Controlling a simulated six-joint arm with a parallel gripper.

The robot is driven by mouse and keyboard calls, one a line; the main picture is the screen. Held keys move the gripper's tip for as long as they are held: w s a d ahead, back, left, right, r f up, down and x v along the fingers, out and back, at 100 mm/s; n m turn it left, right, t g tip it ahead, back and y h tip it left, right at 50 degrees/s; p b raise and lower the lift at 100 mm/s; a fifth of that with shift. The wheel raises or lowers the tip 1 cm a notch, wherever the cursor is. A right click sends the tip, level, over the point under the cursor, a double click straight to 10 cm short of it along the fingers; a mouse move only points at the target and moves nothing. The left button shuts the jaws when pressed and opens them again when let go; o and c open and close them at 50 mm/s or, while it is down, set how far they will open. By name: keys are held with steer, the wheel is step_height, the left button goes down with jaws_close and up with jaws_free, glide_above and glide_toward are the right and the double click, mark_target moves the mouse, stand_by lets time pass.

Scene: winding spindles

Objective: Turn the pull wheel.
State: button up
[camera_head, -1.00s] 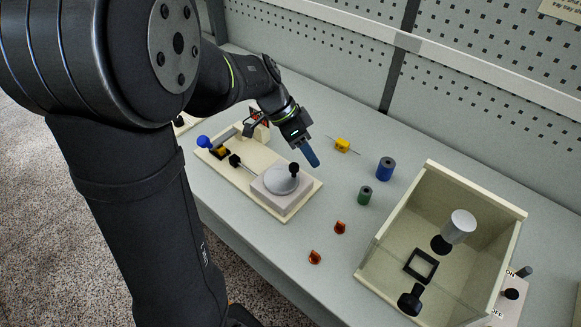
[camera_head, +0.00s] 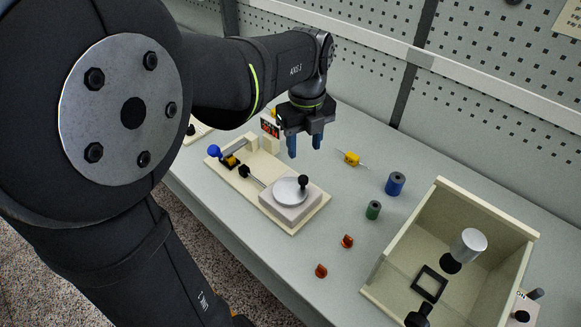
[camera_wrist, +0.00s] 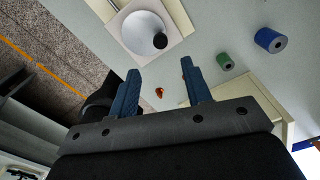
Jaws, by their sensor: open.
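The pull wheel (camera_head: 283,190) is a grey-white disc with a black knob (camera_head: 303,180) standing near its edge. It sits on a pale square block at the right end of a cream baseboard (camera_head: 310,210). In the wrist view the wheel (camera_wrist: 140,32) lies beyond the fingertips at the top, with its knob (camera_wrist: 160,41) on its lower right. My gripper (camera_head: 305,148) is open with its blue fingers pointing down, above and behind the baseboard. In the wrist view the gripper (camera_wrist: 163,84) has nothing between its fingers.
A blue-knobbed lever (camera_head: 214,151) and a black knob on a rod (camera_head: 244,171) share the baseboard. A yellow part (camera_head: 352,158), blue cylinder (camera_head: 395,183), green cylinder (camera_head: 373,210) and two orange pieces (camera_head: 347,241) lie to the right. An open cream box (camera_head: 488,207) stands farther right.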

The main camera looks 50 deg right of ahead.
mark_target(303, 177)
step_height(303, 177, down, 12)
steer(key=shift+f, duration=0.1)
stand_by(0.4)
jaws_close()
